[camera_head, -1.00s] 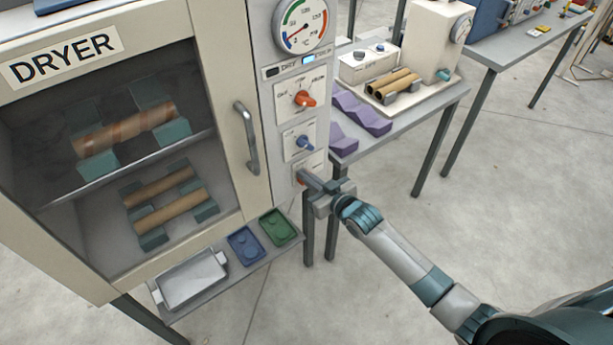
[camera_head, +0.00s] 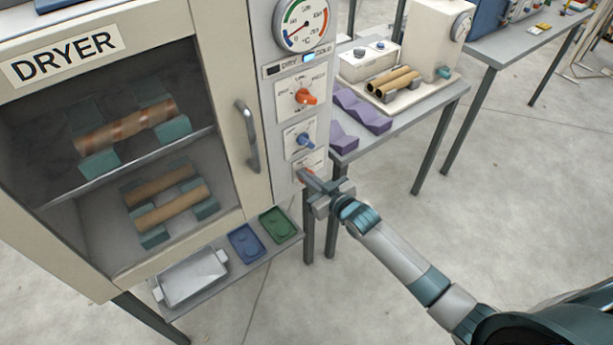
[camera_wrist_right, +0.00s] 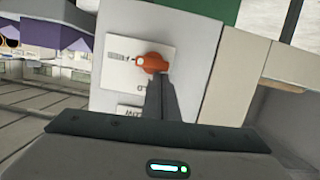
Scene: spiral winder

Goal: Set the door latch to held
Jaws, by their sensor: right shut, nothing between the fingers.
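The dryer door (camera_head: 120,150) is closed, with a grey bar handle (camera_head: 247,137) on its right side. To the right of the door, a control panel carries an orange knob at the top, a blue knob below it, and a lowest plate with a small orange latch knob (camera_head: 304,173). My right gripper (camera_head: 306,176) is shut and empty, its tips at that lowest plate. In the right wrist view, the orange latch knob (camera_wrist_right: 152,63) sits on a white label plate, with the shut fingertips (camera_wrist_right: 160,78) right at its lower edge; I cannot tell whether they touch. My left gripper is not in view.
Above the latch are the orange knob (camera_head: 305,97), the blue knob (camera_head: 305,140) and a dial gauge (camera_head: 304,25). A shelf below the door holds a metal tray (camera_head: 191,280), a blue tray (camera_head: 246,242) and a green tray (camera_head: 277,224). A side table (camera_head: 400,125) stands at right.

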